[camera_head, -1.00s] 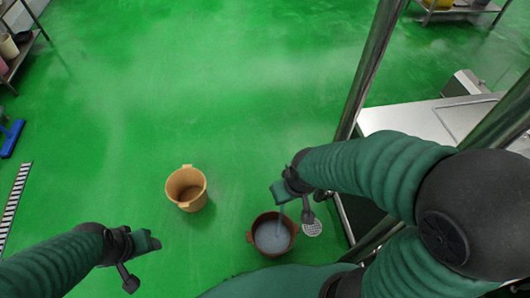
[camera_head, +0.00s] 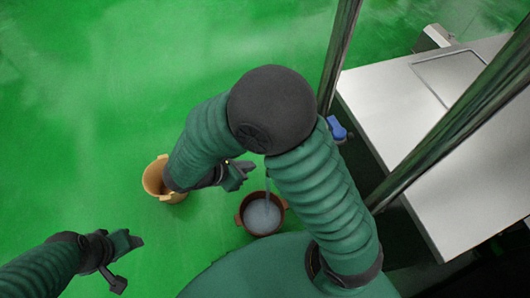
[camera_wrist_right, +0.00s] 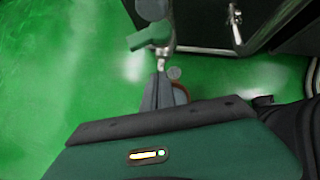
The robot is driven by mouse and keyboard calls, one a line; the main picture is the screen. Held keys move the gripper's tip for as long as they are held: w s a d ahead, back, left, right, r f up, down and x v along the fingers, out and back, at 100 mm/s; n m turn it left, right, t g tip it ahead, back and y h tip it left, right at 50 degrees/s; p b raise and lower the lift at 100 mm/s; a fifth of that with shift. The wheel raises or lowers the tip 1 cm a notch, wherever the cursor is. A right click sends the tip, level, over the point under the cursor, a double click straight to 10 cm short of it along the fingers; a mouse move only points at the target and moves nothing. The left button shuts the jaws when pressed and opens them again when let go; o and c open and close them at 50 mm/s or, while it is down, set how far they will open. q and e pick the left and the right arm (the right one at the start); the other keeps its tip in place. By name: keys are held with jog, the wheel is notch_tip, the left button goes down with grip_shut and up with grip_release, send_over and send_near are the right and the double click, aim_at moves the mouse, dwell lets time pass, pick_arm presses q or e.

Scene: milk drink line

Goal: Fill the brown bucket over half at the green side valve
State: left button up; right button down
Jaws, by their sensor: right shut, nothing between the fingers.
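The brown bucket (camera_head: 262,214) stands upright on the floor just in front of my body, with pale liquid inside. The exact fill level is hard to judge. In the right wrist view a green valve handle (camera_wrist_right: 150,36) shows above the fingers, and part of the brown bucket's rim (camera_wrist_right: 181,93) shows behind them. My right gripper (camera_head: 243,173) is shut and empty, left of the stream and above the floor. My left gripper (camera_head: 137,243) hangs at lower left, apart from both buckets; its jaw opening is unclear.
A tan bucket (camera_head: 155,178) stands to the left, partly behind my right forearm. A metal table (camera_head: 420,130) with steel posts fills the right side, and a blue handle (camera_head: 337,128) sits at its edge. The green floor at upper left is clear.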

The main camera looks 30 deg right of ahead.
pick_arm(q)
jog(key=shift+s+f+b, duration=0.1)
jog(key=shift+f+b, duration=0.85)
jog(key=shift+f, duration=0.3)
pick_arm(e)
jog(key=w+d+f+n, duration=0.1)
jog(key=w+d+f, duration=0.1)
jog(key=d, duration=0.3)
jog(key=w+d+f+n+t, duration=0.1)
jog(key=w+d+f, duration=0.2)
jog(key=d+f, duration=0.1)
jog(key=shift+d+f+h, duration=0.35)
jog(key=shift+f+h, duration=0.05)
jog(key=shift+w, duration=0.1)
pick_arm(q)
jog(key=shift+r, duration=0.15)
pick_arm(e)
jog(key=shift+w, duration=0.1)
